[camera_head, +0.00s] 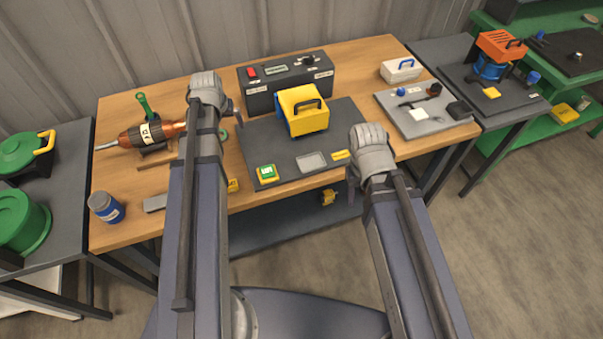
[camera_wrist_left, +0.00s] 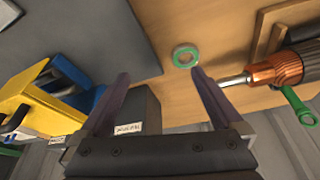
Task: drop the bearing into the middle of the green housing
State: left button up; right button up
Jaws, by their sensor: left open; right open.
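A small green ring (camera_wrist_left: 185,56), which looks like the bearing, lies flat on the wooden tabletop. In the head view the ring (camera_head: 223,134) is partly hidden by my left arm. My left gripper (camera_wrist_left: 160,75) is open and empty, and the ring shows beyond its right fingertip in the wrist view. At the far left of the head view is a green drum-shaped housing (camera_head: 22,222); I cannot see its inside clearly. Behind it is a green rounded body (camera_head: 20,150) with a yellow handle. My right gripper (camera_head: 353,190) is open, above the front edge of the bench.
A black instrument box (camera_head: 287,82), a yellow-blue block (camera_head: 303,110) on a dark mat (camera_head: 262,142), and a grey tray (camera_head: 415,122) fill the middle and right.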

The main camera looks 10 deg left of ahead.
pick_arm(q)
jog(key=s+d+m+g, duration=0.1)
jog(key=s+d, duration=0.4)
jog(key=d, duration=0.5)
jog(key=s+d+m+g, duration=0.1)
jog(key=s+d+m, duration=0.2)
jog(key=s+d, duration=0.3)
jog(key=s+d+f+m+g, duration=0.1)
jog(key=s+d, duration=0.4)
jog(key=d, duration=0.9)
jog(key=shift+s+d+m+g, duration=0.4)
jog(key=shift+m+g, duration=0.2)
jog(key=shift+m, duration=0.4)
jog(key=shift+w, duration=0.1)
